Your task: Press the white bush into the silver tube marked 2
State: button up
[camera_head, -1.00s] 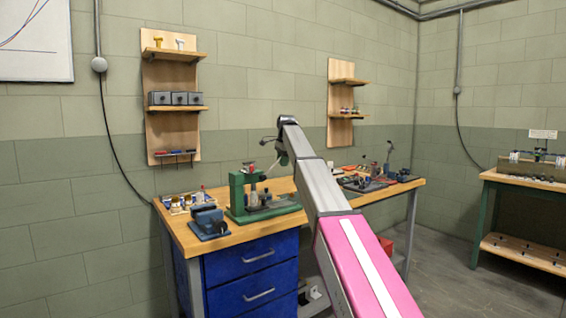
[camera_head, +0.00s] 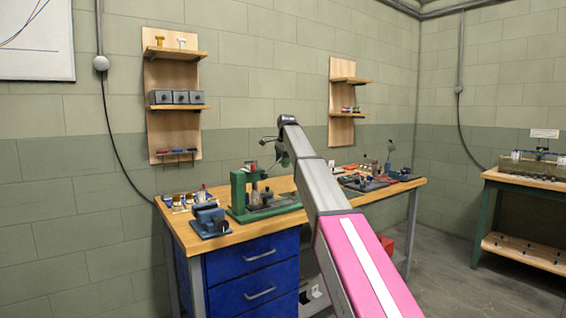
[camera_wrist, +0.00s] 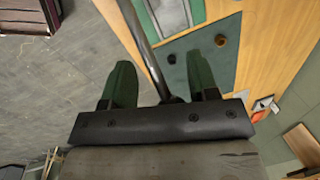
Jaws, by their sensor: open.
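The green press (camera_head: 238,195) stands on the wooden bench, with a small grey cylinder shape under its head; I cannot make out a mark 2 there. I cannot pick out the white bush for sure in either view. My gripper (camera_wrist: 161,66) is open in the wrist view, its two dark green fingers apart, pointing towards the press base (camera_wrist: 228,75). A dark rod (camera_wrist: 145,50) runs between the fingers; I cannot tell whether they touch it.
A blue vise (camera_head: 208,221) and a tray of small parts (camera_head: 186,203) lie left of the press. More tools (camera_head: 365,183) lie on the bench's right part. Wall shelves (camera_head: 175,108) hang behind. Some bare bench top shows at the front left.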

jog(key=w+d+r, duration=0.2)
jog(key=d+r, duration=0.6)
jog(key=r, duration=0.1)
jog(key=shift+w+r, duration=0.2)
jog(key=shift+w, duration=0.1)
dwell(1.0)
dwell(0.4)
notch_tip(320, 180, up, 11)
jog(key=s, duration=0.1)
jog(key=shift+s+d+f, duration=0.2)
jog(key=shift+s+d, duration=0.15)
jog(key=shift+d, duration=0.05)
jog(key=shift+c, duration=0.3)
